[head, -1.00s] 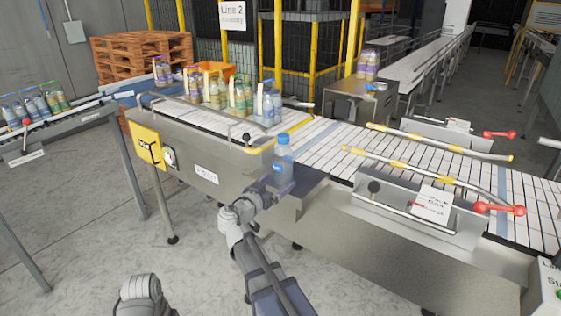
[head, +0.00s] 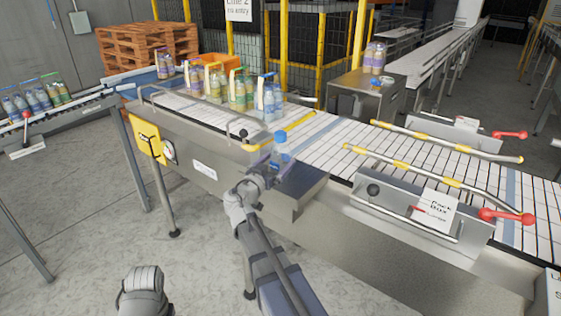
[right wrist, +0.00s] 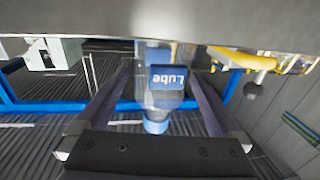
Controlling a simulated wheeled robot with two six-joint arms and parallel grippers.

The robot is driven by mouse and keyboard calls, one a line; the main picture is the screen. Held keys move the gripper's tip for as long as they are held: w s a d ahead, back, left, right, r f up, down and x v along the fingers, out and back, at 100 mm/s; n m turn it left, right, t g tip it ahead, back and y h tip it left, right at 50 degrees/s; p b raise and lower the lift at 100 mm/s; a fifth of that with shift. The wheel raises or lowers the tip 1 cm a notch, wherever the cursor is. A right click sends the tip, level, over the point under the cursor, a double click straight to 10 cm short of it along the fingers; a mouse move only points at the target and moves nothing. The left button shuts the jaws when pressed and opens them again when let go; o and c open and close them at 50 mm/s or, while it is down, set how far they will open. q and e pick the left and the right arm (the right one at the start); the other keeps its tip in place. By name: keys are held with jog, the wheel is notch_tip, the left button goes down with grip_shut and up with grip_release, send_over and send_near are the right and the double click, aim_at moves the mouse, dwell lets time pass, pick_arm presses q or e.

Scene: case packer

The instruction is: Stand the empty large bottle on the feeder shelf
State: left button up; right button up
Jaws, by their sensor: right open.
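The large bottle (head: 281,148) is clear with a blue cap and blue label. In the head view it is upright at the near edge of the conveyor, over a steel ledge (head: 304,187) that looks like the feeder shelf. My right gripper (head: 272,171) is at its lower part. In the right wrist view the bottle (right wrist: 162,95) appears inverted, its label reading "Lube", between my two open fingers (right wrist: 160,98), with gaps on both sides. My gripper hides the bottle's base in the head view, so I cannot tell whether it rests on the ledge.
Several bottle packs (head: 240,92) stand on the conveyor behind the bottle. Yellow-and-steel guide rails (head: 440,180) with red handles (head: 507,216) line the belt to the right. Two bottles stand on a steel cabinet (head: 368,95) farther back. The belt (head: 345,140) right of the bottle is clear.

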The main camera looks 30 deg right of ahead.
aim_at(285, 144)
jog(key=shift+x, duration=2.8)
jog(key=shift+a+r, duration=0.1)
jog(key=shift+c, duration=0.2)
jog(key=c, duration=1.1)
jog(key=shift+r, duration=0.1)
notch_tip(285, 144, up, 10)
jog(key=p, duration=1)
notch_tip(285, 144, down, 7)
jog(key=b, duration=0.6)
jog(key=shift+r, duration=0.25)
